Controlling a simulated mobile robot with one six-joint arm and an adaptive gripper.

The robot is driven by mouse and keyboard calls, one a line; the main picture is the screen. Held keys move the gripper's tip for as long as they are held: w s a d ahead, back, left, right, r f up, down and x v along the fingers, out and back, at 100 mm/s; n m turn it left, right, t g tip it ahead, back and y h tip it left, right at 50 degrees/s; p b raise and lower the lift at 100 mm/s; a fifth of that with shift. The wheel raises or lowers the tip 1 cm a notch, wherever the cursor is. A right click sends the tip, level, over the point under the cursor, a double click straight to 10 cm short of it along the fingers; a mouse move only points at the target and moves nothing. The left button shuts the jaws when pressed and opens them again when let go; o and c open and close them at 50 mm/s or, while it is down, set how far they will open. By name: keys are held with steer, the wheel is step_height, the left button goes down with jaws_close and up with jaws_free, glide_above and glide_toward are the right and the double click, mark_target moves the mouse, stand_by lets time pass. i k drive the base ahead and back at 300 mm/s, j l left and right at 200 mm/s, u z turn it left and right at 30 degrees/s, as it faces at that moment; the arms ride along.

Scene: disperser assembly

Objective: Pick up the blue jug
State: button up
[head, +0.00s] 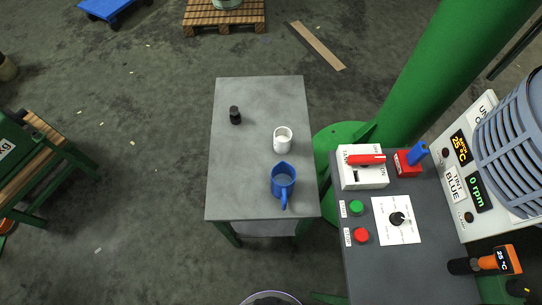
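The blue jug (283,179) stands upright on the right front part of a small grey table (240,160). Its handle points toward the bottom of the picture and its spout toward the top. Its opening faces up toward the camera. My gripper is not in the head view, and nothing is seen touching the jug.
A white mug (283,138) stands just behind the jug, and a small black bottle (235,115) is at the back left. The table's left front is clear. A dark control bench (400,270) with switches and a green column (430,70) stand to the right.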

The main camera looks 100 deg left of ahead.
mark_target(283, 175)
steer(key=u, duration=3.1)
